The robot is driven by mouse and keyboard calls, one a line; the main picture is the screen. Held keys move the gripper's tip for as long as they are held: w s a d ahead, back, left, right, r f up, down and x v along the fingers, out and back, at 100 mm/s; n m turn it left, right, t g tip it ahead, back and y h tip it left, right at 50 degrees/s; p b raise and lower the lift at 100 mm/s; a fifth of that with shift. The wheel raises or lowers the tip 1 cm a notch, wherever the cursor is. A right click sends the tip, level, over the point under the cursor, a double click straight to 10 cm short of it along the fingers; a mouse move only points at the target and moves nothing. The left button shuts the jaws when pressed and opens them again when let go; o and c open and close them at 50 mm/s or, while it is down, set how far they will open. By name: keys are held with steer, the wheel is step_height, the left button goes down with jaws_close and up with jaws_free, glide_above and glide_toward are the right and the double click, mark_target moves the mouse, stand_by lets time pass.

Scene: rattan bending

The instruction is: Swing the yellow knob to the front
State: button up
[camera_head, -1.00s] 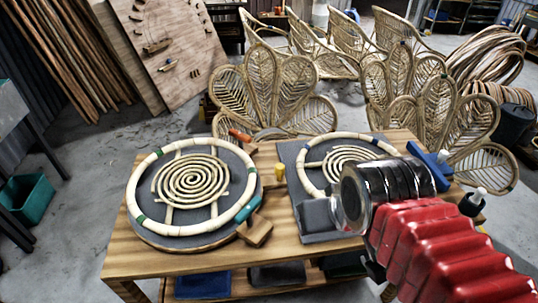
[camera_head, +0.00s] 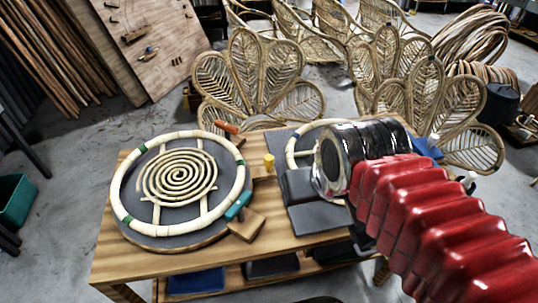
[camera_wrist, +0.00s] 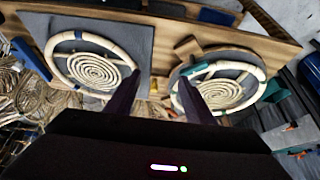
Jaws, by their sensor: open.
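The yellow knob (camera_head: 269,160) stands upright on the wooden table between the left ring board and the right board. A small yellow patch, likely the same knob (camera_wrist: 153,88), shows in the wrist view between my fingers. My gripper (camera_wrist: 160,78) is open, with two dark fingers apart and nothing held. Its fingers point toward the table, and the gap to the knob cannot be judged. In the head view my black wrist and red arm sleeve cover much of the right board, and I cannot make out the fingertips.
A round board with a pale rattan ring (camera_head: 120,205) and coil lies left of the knob. An orange handle (camera_head: 226,127) and teal clamp (camera_head: 237,206) sit at its edge, beside a wooden block (camera_head: 246,226). Rattan chairs (camera_head: 265,65) stand behind the table (camera_head: 190,258).

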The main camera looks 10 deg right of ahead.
steer(key=w+r+g, duration=0.1)
steer(key=w+r, duration=0.2)
steer(key=w, duration=0.6)
steer(key=m+g, duration=0.2)
steer(key=g, duration=0.2)
glide_above(269, 157)
step_height(269, 157, down, 12)
step_height(269, 157, down, 14)
steer(key=shift+r, duration=0.1)
steer(key=shift+c, duration=0.6)
